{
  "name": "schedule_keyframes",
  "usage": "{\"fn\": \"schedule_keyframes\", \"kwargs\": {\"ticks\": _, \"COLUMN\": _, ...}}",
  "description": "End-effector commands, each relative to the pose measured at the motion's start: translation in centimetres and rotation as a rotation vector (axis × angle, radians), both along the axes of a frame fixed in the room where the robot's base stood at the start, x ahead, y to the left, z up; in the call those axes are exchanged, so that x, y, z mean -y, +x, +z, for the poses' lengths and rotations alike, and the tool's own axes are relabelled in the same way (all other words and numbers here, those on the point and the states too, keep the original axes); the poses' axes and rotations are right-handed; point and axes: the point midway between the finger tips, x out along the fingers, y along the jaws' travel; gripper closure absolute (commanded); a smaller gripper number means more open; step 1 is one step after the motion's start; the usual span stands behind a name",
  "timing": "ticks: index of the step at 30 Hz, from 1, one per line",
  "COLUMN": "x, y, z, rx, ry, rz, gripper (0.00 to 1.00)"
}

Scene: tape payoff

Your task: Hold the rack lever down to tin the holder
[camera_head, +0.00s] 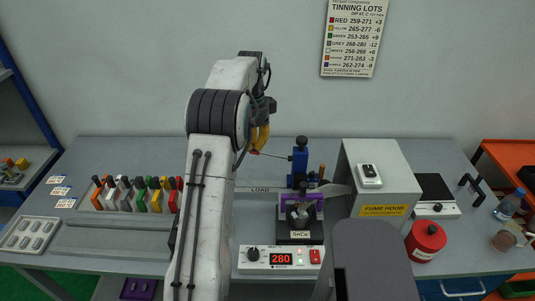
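A blue rack post (299,163) stands behind the solder pot (299,222). A thin lever (273,155) sticks out from it to the left, nearly level, with a red tip by my gripper. My gripper (257,146), yellow near its end, is at that tip from above. The arm partly hides it, and I cannot tell whether its fingers are closed on the tip or only touching. A purple holder (312,197) is at the pot's top, below the post; its lower part is unclear. The control box (281,260) in front shows 280.
A grey fume hood (377,180) and a red can (425,241) stand on the right. A tinning lots chart (353,38) hangs on the wall.

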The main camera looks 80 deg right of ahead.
Motion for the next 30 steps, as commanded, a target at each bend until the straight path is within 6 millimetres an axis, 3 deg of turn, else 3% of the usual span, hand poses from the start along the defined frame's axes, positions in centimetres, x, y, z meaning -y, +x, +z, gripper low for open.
{"fn": "schedule_keyframes", "kwargs": {"ticks": 30, "x": 0.0, "y": 0.0, "z": -4.7, "rx": 0.000, "ry": 0.002, "rz": 0.000, "gripper": 1.00}}
